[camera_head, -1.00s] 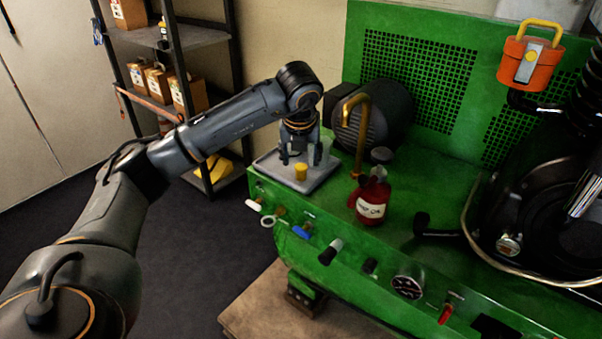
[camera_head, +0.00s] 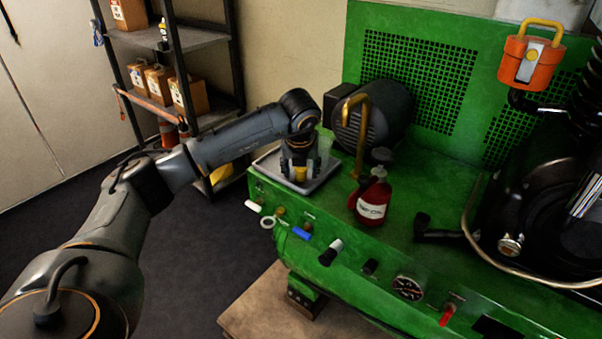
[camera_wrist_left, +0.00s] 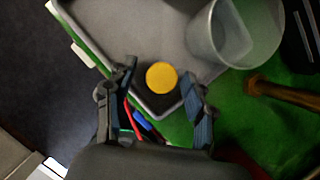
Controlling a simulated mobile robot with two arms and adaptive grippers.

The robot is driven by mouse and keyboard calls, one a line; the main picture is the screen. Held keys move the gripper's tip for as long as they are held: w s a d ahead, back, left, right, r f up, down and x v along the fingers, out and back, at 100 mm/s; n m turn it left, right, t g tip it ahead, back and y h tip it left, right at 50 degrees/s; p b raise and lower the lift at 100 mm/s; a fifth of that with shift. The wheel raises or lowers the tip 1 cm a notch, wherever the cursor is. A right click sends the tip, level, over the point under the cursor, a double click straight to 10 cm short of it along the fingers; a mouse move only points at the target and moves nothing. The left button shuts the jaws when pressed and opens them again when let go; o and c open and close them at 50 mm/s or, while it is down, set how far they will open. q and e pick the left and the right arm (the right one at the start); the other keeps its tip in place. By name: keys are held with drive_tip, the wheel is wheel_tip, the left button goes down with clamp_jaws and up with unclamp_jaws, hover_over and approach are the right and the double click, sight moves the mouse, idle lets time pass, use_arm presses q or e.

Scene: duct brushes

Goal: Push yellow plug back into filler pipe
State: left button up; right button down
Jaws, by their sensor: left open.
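The yellow plug (camera_head: 300,174) stands in the grey tray (camera_head: 325,181) at the left end of the green machine. In the left wrist view the plug (camera_wrist_left: 162,77) shows as a round yellow top near the tray's corner. My left gripper (camera_head: 300,176) is open above the tray, with its fingers either side of the plug. In the wrist view the fingertips (camera_wrist_left: 160,80) flank the plug with gaps on both sides. The brass pipe (camera_head: 361,135) rises from the machine right of the tray; its hooked top is at the upper end. My right gripper is not in view.
A clear cup (camera_wrist_left: 232,35) stands in the tray beside the plug. A red oil can (camera_head: 371,197) stands right of the tray. The green machine (camera_head: 420,240) has knobs and a gauge along its front edge. A shelf with boxes (camera_head: 188,93) stands behind my arm.

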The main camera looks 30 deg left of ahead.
use_arm(q)
drive_tip(key=c, duration=1)
drive_tip(key=shift+r, duration=0.1)
